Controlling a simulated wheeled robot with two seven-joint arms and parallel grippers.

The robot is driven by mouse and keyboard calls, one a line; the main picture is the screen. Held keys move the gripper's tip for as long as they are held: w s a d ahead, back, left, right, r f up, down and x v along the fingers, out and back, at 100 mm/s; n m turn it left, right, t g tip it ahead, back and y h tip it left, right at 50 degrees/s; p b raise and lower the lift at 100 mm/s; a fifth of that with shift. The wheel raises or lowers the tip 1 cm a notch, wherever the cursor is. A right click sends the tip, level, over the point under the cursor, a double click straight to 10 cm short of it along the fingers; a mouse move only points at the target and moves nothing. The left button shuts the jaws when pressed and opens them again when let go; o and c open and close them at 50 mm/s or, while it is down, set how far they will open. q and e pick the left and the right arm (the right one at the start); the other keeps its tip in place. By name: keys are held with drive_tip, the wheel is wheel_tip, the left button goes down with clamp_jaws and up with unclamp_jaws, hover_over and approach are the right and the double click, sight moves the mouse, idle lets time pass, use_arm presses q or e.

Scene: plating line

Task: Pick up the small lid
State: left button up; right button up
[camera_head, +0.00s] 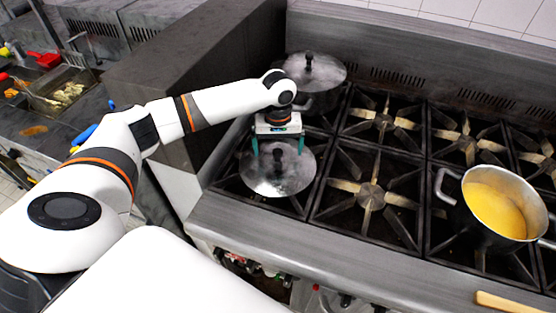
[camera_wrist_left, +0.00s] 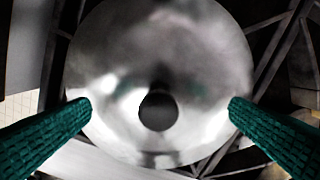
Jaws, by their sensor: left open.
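The small lid (camera_head: 270,182), a round shiny metal disc with a dark knob, lies on the front left burner grate in the head view. In the left wrist view the lid (camera_wrist_left: 160,55) fills the middle, its dark round knob (camera_wrist_left: 158,111) a little below centre. My left gripper (camera_head: 278,148) points down over the lid, its teal fingers apart and empty. In the left wrist view the gripper (camera_wrist_left: 160,106) has one finger on each side of the knob, with wide gaps. I cannot tell the exact height of the fingertips above the lid. My right gripper is not in view.
A pot with a metal lid (camera_head: 325,70) stands behind on the back left burner. A pot of yellow liquid (camera_head: 495,208) stands at the right. A wooden handle (camera_head: 505,302) lies at the front right edge. The middle burners (camera_head: 370,195) are bare. A dark wall (camera_head: 190,75) borders the stove's left.

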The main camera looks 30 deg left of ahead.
sight(278, 159)
use_arm(q)
drive_tip(key=shift+s+f, duration=0.1)
drive_tip(key=shift+f, duration=0.5)
drive_tip(key=shift+a+f, duration=0.1)
drive_tip(key=shift+f, duration=0.5)
drive_tip(key=c, duration=0.8)
drive_tip(key=shift+s+f, duration=0.1)
drive_tip(key=shift+s, duration=0.05)
clamp_jaws()
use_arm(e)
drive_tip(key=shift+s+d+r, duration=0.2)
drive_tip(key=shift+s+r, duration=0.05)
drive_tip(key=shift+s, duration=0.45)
